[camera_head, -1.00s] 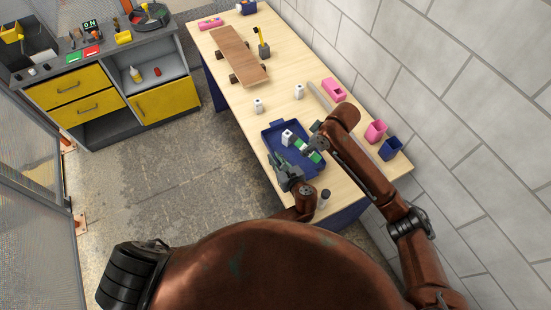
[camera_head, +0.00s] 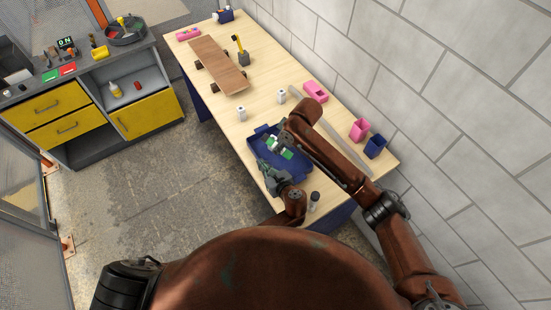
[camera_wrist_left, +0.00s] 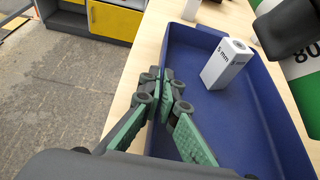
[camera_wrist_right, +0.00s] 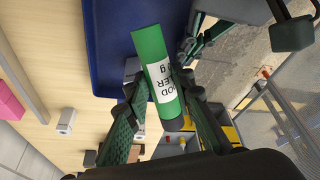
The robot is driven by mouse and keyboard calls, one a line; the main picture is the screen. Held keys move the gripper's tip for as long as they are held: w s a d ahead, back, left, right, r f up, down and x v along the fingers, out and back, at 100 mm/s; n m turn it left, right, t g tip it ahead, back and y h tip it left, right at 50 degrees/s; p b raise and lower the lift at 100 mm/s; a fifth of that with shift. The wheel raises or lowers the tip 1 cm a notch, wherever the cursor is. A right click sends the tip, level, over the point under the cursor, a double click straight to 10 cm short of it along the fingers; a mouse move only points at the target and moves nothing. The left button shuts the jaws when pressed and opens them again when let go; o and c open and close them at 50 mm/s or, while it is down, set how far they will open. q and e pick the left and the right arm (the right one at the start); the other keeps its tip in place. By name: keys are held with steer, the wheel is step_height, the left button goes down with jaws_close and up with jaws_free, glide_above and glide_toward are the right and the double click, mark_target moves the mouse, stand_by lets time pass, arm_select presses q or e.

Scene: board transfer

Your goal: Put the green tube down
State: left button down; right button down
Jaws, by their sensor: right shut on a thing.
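The green tube (camera_wrist_right: 150,45) has a white label and a dark end. My right gripper (camera_wrist_right: 155,85) is shut around it. In the head view the tube (camera_head: 284,153) is over the blue tray (camera_head: 295,171); whether it touches the tray I cannot tell. In the left wrist view part of the tube (camera_wrist_left: 305,62) shows large at the right edge. My left gripper (camera_wrist_left: 163,85) has its fingers together at the near left wall of the tray, and I see nothing held. In the head view the left gripper (camera_head: 270,175) is beside that wall.
A white box (camera_wrist_left: 227,65) stands in the tray. A dark-capped bottle (camera_head: 314,200) is at the near edge. Pink (camera_head: 359,130) and blue (camera_head: 375,147) bins line the wall side.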

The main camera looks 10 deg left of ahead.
step_height(320, 180, down, 10)
steer(key=shift+r, duration=0.2)
steer(key=shift+f, duration=0.15)
steer(key=c, duration=1.9)
jaws_free()
steer(key=shift+c, duration=0.2)
steer(key=v, duration=1.2)
arm_select(q)
steer(key=c, duration=2.1)
jaws_free()
